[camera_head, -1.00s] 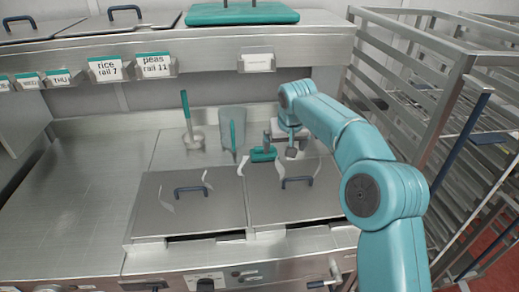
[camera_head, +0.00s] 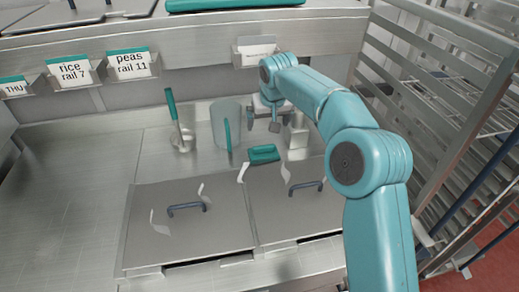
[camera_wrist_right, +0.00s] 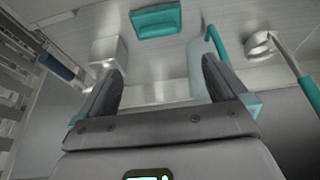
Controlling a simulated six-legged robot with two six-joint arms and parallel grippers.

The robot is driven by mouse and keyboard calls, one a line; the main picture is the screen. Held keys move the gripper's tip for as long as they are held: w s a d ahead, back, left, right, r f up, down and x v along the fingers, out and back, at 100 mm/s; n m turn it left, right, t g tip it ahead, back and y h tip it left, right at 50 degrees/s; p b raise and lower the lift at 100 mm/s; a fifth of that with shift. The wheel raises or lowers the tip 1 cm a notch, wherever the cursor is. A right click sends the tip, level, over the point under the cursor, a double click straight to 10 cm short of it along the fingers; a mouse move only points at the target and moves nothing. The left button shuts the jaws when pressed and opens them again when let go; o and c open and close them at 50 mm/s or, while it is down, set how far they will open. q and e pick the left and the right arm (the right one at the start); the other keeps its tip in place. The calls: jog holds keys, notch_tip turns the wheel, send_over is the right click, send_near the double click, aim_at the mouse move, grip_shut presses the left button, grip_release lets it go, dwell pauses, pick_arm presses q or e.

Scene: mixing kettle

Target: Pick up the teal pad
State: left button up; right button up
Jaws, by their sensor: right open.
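The teal pad (camera_head: 263,154) lies on the steel counter behind the two lidded wells. It also shows at the top of the right wrist view (camera_wrist_right: 156,20), beyond the fingertips. My right gripper (camera_head: 274,124) is just above and behind the pad in the head view, apart from it. In the right wrist view its two fingers (camera_wrist_right: 162,68) are spread with nothing between them. My left gripper is not in view.
A clear container (camera_head: 226,124) with a teal-handled tool and a small holder with another teal handle (camera_head: 172,106) stand left of the pad. A pale block (camera_head: 298,138) stands to its right. A metal rack (camera_head: 450,110) is at the right. The left counter is clear.

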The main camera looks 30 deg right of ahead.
jog(key=p, duration=0.2)
send_over(264, 146)
jog(key=s+a, duration=0.1)
jog(key=s, duration=0.2)
jog(key=f, duration=0.9)
jog(key=shift+w+a+f, duration=0.15)
jog(key=shift+w+f, duration=0.1)
jog(key=shift+f, duration=0.35)
jog(key=x, duration=0.1)
jog(key=p+x, duration=0.1)
jog(key=x, duration=0.1)
jog(key=p+x, duration=0.1)
jog(key=x, duration=0.1)
jog(key=shift+w+d+r, duration=0.1)
jog(key=shift+w+d, duration=0.1)
jog(key=shift+d, duration=0.1)
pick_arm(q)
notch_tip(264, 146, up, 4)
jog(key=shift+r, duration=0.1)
pick_arm(e)
jog(key=shift+s, duration=0.15)
jog(key=c, duration=0.9)
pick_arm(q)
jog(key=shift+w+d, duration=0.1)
pick_arm(e)
jog(key=shift+o, duration=0.2)
